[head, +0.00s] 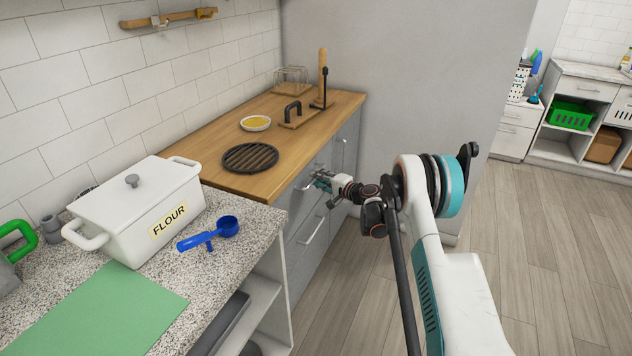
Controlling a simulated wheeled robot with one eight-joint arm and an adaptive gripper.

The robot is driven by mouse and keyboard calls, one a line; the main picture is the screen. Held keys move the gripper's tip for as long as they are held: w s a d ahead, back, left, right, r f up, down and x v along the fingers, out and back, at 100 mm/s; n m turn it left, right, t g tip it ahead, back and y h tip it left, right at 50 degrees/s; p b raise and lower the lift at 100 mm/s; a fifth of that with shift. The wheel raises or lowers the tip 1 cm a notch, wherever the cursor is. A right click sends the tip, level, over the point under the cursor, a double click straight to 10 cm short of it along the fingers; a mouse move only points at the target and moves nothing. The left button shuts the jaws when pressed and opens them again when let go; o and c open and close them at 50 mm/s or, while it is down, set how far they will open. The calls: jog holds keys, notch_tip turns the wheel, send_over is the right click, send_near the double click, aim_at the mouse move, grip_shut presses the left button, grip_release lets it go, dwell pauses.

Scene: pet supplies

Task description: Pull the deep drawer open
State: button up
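The grey cabinet (297,255) under the wooden counter has a drawer front with a bar handle (313,231) low down, and another handle (304,188) higher up. The lower front looks like the deep drawer (305,248); it appears closed. My gripper (318,183) is at the cabinet front, beside the upper handle and above the lower one. It is small and partly hidden by its own wrist, so whether its fingers are open or touch a handle cannot be told.
The wooden counter (215,125) holds a black round grate (250,157) and a yellow-filled bowl (256,123). A white flour container (135,210) and blue scoop (212,234) stand on the speckled counter. A grey panel (410,80) rises beyond the cabinet. Floor (560,250) at right is clear.

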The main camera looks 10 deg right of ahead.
jog(key=shift+x, duration=1.05)
grip_shut()
jog(key=shift+s, duration=0.1)
jog(key=s+d, duration=0.9)
jog(key=d, duration=0.4)
jog(key=s+d, duration=0.9)
jog(key=d, duration=0.3)
jog(key=shift+s+d, duration=0.35)
jog(key=shift+d, duration=0.05)
grip_release()
